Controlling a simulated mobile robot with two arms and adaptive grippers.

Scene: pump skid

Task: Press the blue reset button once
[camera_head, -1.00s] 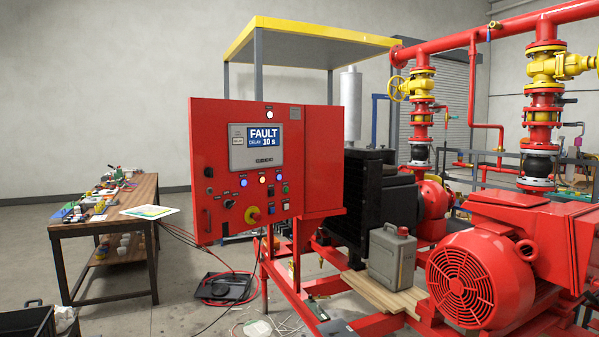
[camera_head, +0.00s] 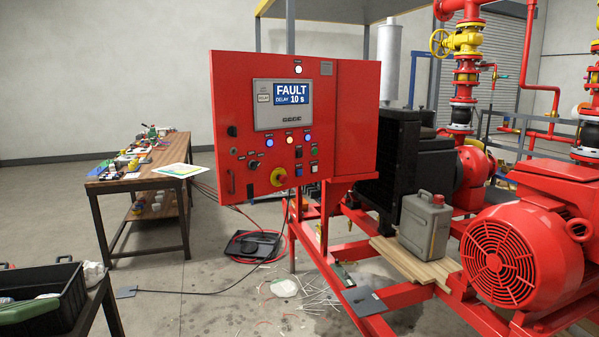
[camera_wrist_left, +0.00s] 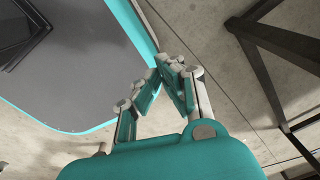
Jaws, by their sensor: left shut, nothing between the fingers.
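The red control panel (camera_head: 226,90) stands upright in the middle of the head view. Its screen (camera_head: 281,103) reads FAULT, DELAY 10 s. A small blue button (camera_head: 299,170) sits low on the panel, right of the yellow and red emergency stop (camera_head: 278,177). Two lit blue lamps, a left one (camera_head: 269,142) and a right one (camera_head: 307,135), are above it; labels are too small to read. My left gripper (camera_wrist_left: 170,77) shows only in the left wrist view, shut and empty, away from the panel. My right gripper is in neither view.
A workbench (camera_head: 128,182) with clutter stands left of the panel. A black bin (camera_head: 62,312) is at the near left. A red pump motor (camera_head: 500,260) and a grey canister (camera_head: 425,225) stand right. Cables and a black tray (camera_head: 256,246) lie on the floor.

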